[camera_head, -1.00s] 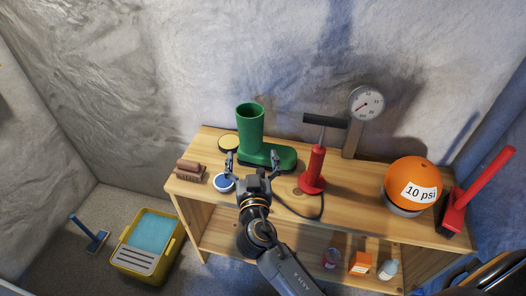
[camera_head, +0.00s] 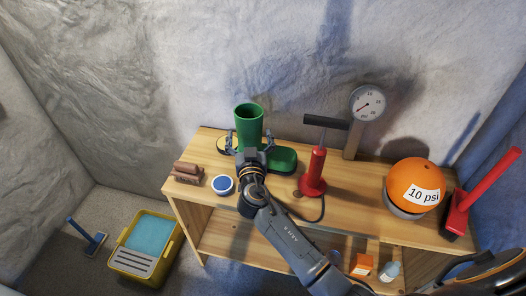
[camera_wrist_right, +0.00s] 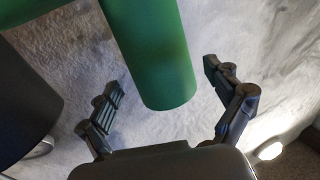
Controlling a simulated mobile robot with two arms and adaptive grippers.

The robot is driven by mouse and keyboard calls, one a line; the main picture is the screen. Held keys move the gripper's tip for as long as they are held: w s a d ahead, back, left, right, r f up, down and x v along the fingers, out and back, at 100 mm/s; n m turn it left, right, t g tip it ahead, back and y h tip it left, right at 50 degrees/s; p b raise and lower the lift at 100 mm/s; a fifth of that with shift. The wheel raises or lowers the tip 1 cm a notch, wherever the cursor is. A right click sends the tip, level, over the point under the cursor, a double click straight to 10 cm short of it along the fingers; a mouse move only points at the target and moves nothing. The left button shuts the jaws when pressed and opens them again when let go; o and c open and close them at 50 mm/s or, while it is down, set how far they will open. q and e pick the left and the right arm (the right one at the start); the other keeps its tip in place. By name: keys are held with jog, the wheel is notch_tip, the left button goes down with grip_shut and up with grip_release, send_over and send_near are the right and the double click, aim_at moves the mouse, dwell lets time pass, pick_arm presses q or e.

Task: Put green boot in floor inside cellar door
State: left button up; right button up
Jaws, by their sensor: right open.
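The green boot (camera_head: 249,122) stands upright on the wooden bench (camera_head: 340,207), its toe pointing right. My right gripper (camera_head: 249,141) is open, its fingers on either side of the boot's shaft. In the right wrist view the green shaft (camera_wrist_right: 153,55) comes in from the top between the two spread fingers (camera_wrist_right: 163,77), with gaps showing on both sides. The gripper hides part of the boot's lower front in the head view. My left gripper is not in view. I cannot make out a cellar door.
Close by on the bench are a brush (camera_head: 187,171), a blue-topped tin (camera_head: 222,184) and a yellow-topped tin (camera_head: 226,144). The red pump (camera_head: 316,172), gauge (camera_head: 367,103), orange ball (camera_head: 414,185) and red brush (camera_head: 468,206) stand right. A yellow bucket (camera_head: 127,264) is on the floor.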

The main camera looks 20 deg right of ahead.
jog(key=x, duration=0.4)
jog(key=shift+w, duration=0.1)
jog(key=c, duration=1.6)
jog(key=shift+r, duration=0.1)
jog(key=c, duration=0.3)
